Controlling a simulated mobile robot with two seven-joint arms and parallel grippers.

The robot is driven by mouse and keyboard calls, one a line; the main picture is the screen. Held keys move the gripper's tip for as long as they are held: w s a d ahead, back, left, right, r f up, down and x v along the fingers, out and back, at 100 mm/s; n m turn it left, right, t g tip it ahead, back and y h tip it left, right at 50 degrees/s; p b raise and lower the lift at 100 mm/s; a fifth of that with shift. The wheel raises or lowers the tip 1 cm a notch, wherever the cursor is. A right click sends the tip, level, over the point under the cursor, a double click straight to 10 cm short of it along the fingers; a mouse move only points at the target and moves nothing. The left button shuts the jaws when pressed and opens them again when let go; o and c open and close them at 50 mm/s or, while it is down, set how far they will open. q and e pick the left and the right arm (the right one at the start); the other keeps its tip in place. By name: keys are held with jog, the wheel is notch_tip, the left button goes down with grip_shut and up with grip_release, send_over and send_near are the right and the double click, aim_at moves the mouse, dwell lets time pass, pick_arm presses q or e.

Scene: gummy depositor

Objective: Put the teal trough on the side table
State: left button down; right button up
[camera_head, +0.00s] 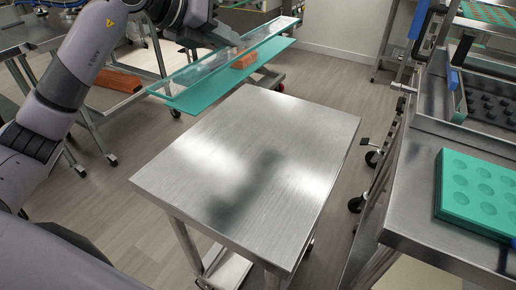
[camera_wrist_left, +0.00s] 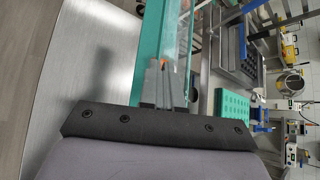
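The teal trough (camera_head: 200,92) is long, with a teal face and a clear wall. In the head view it hangs level or nearly so, beyond the far edge of the steel table (camera_head: 250,170). My left gripper (camera_head: 228,40) is at the trough's wall, its fingers close together on it; it also shows in the left wrist view (camera_wrist_left: 165,86) against the trough (camera_wrist_left: 148,55). The finger contact is partly hidden in the head view. The steel table's top is bare, with only reflections. My right gripper is in neither view.
A steel counter with a teal mold (camera_head: 478,190) stands at right, with a tray of dark cups (camera_head: 492,95) behind it. An orange block (camera_head: 244,61) shows at the trough; whether inside or behind, I cannot tell. Another orange block (camera_head: 118,80) lies at left.

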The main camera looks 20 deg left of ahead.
pick_arm(q)
notch_tip(320, 180, down, 20)
jog(key=shift+r+b, duration=0.1)
jog(key=shift+b, duration=0.9)
jog(key=c, duration=1.7)
grip_release()
jog(key=shift+f, duration=0.2)
jog(key=o, duration=0.4)
jog(key=shift+c, duration=0.2)
